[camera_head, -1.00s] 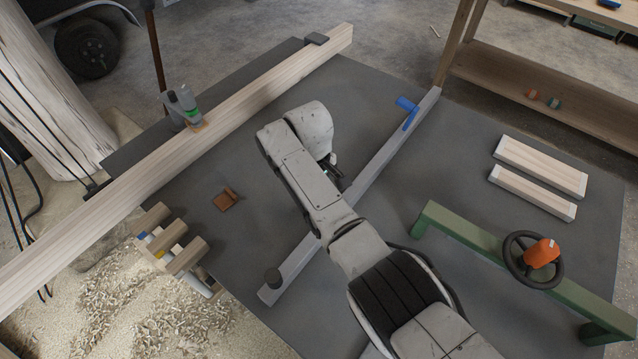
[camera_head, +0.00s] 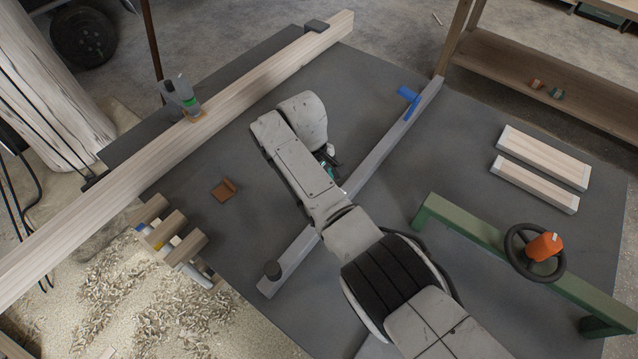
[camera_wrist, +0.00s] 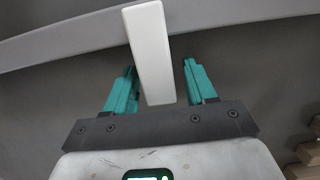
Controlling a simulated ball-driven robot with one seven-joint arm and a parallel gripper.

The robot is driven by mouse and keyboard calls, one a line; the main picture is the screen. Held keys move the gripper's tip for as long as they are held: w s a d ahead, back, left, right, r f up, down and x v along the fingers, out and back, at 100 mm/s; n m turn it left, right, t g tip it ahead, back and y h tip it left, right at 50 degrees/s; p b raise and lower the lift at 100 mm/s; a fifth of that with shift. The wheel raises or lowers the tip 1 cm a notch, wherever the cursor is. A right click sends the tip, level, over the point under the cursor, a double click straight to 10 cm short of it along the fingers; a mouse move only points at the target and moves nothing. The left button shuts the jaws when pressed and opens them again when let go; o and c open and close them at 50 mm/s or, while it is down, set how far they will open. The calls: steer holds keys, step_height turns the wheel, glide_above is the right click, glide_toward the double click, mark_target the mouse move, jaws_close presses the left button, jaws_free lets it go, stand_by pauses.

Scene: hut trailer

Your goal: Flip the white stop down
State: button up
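The white stop (camera_wrist: 150,50) is a tapered white bar in the wrist view. Its upper end lies over a grey rail (camera_wrist: 70,42) and its lower end reaches toward my gripper's palm. My gripper (camera_wrist: 160,72) is open, with one teal finger on each side of the stop and a visible gap on both sides. In the head view my gripper (camera_head: 328,160) is partly hidden by my arm, beside the middle of the grey rail (camera_head: 378,150). The white stop is mostly hidden there. A blue stop (camera_head: 408,97) stands near the rail's far end.
A dark knob (camera_head: 272,269) sits at the rail's near end. A long timber (camera_head: 240,100) lies left, with a small brown block (camera_head: 224,189) between. A green beam with a handwheel (camera_head: 535,250) and two wooden pieces (camera_head: 540,158) are on the right.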

step_height(320, 180, up, 11)
steer(key=w+a, duration=0.1)
steer(key=shift+a+f, duration=0.2)
steer(key=shift+a, duration=0.15)
steer(key=shift+w, duration=0.1)
stand_by(0.5)
